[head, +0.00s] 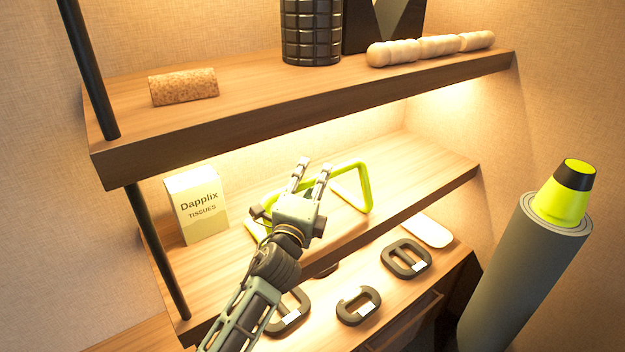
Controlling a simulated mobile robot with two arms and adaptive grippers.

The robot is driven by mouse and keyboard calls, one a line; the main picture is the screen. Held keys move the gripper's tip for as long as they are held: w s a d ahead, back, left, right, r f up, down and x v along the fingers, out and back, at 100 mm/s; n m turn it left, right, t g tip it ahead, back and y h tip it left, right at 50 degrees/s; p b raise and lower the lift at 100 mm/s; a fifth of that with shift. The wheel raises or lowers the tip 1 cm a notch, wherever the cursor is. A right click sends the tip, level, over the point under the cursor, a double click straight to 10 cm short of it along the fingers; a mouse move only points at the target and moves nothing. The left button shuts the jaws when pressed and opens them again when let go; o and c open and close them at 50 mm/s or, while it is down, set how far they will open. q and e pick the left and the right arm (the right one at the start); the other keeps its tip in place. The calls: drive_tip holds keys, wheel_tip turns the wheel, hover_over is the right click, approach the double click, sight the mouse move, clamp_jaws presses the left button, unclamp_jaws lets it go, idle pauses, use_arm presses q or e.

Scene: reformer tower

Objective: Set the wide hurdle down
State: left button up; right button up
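The wide hurdle, a lime-green tube frame (367,190), is on the middle shelf (430,178) and looks upright. Its right end shows clearly. A bit of its left end shows left of my gripper, and the middle is hidden. My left gripper (311,172) is in front of the hurdle's middle, fingers pointing up and toward the back of the shelf. The two fingers are apart with a gap between them. I see nothing clamped there, and I cannot tell whether they touch the top bar. My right gripper is not in view.
A tissue box (197,205) stands at the shelf's left. The upper shelf (250,115) overhangs, holding a cork roll (183,87), a black roller (312,32) and a beaded wooden roller (430,48). Dark ring weights (406,258) lie below. A grey roll (520,270) with a lime cone (563,200) stands right.

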sight(270, 199)
use_arm(q)
drive_tip(key=shift+s, duration=0.1)
drive_tip(key=v, duration=1.1)
drive_tip(key=shift+s, duration=0.35)
drive_tip(key=shift+a+f, duration=0.15)
